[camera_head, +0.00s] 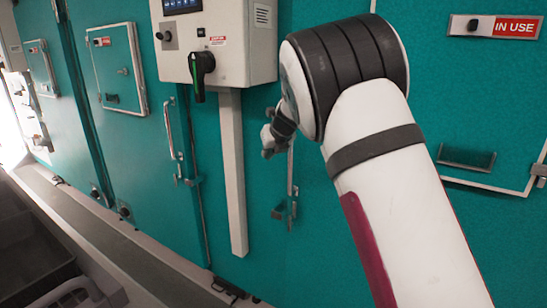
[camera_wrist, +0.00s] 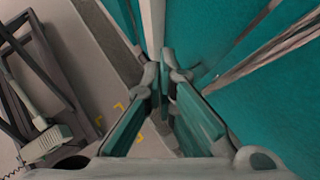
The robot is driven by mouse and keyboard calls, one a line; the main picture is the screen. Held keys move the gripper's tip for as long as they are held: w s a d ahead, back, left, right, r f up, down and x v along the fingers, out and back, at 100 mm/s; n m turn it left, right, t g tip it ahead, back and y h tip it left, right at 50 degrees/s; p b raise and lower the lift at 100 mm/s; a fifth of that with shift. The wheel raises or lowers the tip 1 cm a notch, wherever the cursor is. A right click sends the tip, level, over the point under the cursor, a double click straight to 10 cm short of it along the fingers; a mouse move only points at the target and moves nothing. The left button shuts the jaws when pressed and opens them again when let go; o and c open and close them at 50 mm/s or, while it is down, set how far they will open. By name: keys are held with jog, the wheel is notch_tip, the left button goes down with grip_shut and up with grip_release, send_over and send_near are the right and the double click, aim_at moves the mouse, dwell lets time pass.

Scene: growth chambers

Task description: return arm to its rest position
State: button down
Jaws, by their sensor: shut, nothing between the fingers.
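My gripper (camera_wrist: 165,78) shows in the wrist view with its fingertips together and nothing held between them. It points down along a teal chamber wall toward the floor. In the head view my white arm (camera_head: 398,195) is raised with its dark-ringed joint in front of the chamber doors. A small grey part of my arm's far end shows past the left of that joint. The fingers are hidden there.
A white control box (camera_head: 213,45) with a screen and black handle hangs left of my arm, above a pale vertical post (camera_head: 233,175). Teal doors (camera_head: 130,165) with latches line the wall. An "IN USE" sign (camera_head: 494,27) is at right. A dark-framed cart (camera_wrist: 40,90) stands left.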

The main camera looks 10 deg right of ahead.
jog(key=s+d+r+n+g, duration=0.1)
jog(key=s+r+n, duration=0.2)
jog(key=s+n, duration=0.5)
jog(key=s+d+r+n+g+y, duration=0.1)
jog(key=s+r+n, duration=0.25)
jog(key=s, duration=0.75)
jog(key=s+d+r+n, duration=0.1)
jog(key=s+r+n, duration=0.4)
jog(key=s, duration=0.5)
jog(key=s+d+f+n+g+h, duration=0.1)
jog(key=s+d+f+n, duration=0.1)
jog(key=s+n, duration=0.6)
jog(key=s+d+f+n+h, duration=0.1)
jog(key=s+f+n+h, duration=0.1)
jog(key=s+f+n, duration=0.3)
jog(key=s+n, duration=0.4)
jog(key=s, duration=0.7)
jog(key=shift+d+f+g, duration=0.2)
jog(key=shift+d+g, duration=0.15)
jog(key=shift+g, duration=0.05)
